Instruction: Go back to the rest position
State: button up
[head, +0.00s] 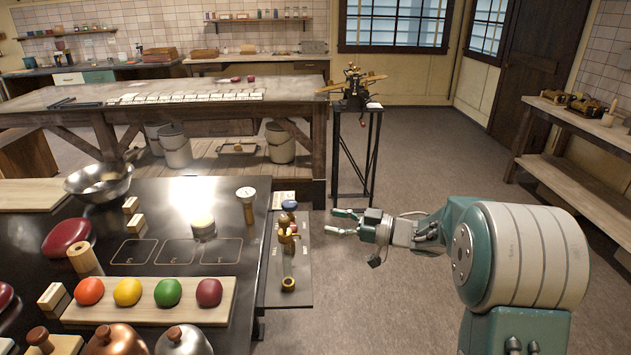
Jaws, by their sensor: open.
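My gripper (343,222) is open and empty. It is held out over the floor just to the right of the dark table's side shelf, with its fingertips pointing left toward that shelf. I see nothing between the fingers. My arm reaches in from the right side of the head view, with its large round joint at the lower right. No gap to the side shelf (303,262) can be measured exactly, but the fingers look apart from it.
A tall stand (358,130) with a brass device is behind my gripper. The floor (430,140) behind my arm is clear.

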jog(key=w+d+r+m+t+h, duration=0.1)
jog(key=d+r+m+t+h, duration=0.3)
jog(key=r+m+t+h, duration=0.35)
jog(key=s+d+r+m+h, duration=0.3)
jog(key=s+d+h, duration=0.2)
jog(key=s+h, duration=0.3)
jog(key=s+a+f+m+g, duration=0.1)
jog(key=s+f+g, duration=0.3)
jog(key=s, duration=0.8)
jog(key=s+a+f+m+g, duration=0.2)
jog(key=s+f+g, duration=0.3)
jog(key=s, duration=0.7)
jog(key=shift+s+a+f+h, duration=0.2)
jog(key=shift+s+f+h, duration=0.05)
jog(key=shift+s+h, duration=0.2)
jog(key=shift+w+m, duration=0.1)
jog(key=shift+m, duration=0.15)
jog(key=shift+c, duration=0.3)
jog(key=shift+c, duration=0.6)
